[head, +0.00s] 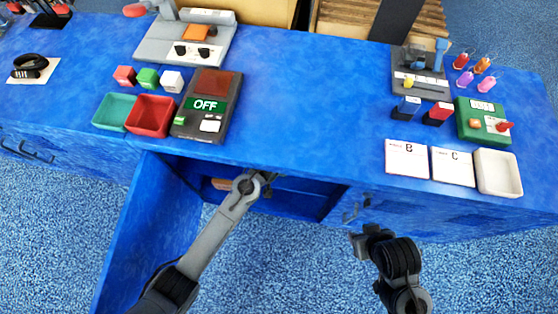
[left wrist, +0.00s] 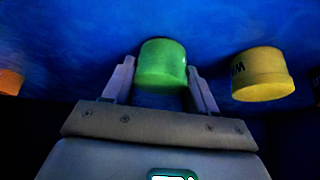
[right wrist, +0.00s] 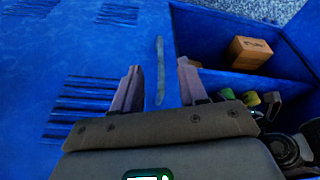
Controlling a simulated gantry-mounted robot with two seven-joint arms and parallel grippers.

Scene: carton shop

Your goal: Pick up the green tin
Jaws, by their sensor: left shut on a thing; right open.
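The green tin (left wrist: 162,62) stands between the fingers of my left gripper (left wrist: 160,70) in the left wrist view. The fingers are shut on its two sides. My left arm reaches into the open cupboard under the blue counter in the head view, where the worktop hides the gripper's tips and the tin. A small part of the green tin (right wrist: 253,98) shows in the right wrist view. My right gripper (head: 362,241) is open and empty in front of the cupboards. Its fingers (right wrist: 158,68) have nothing between them.
A yellow tin (left wrist: 262,74) stands close to the right of the green tin. An orange thing (left wrist: 10,82) is at the far left. A cardboard-brown box (right wrist: 249,52) sits in another compartment. The cupboard's open door (head: 150,225) stands left of my left arm.

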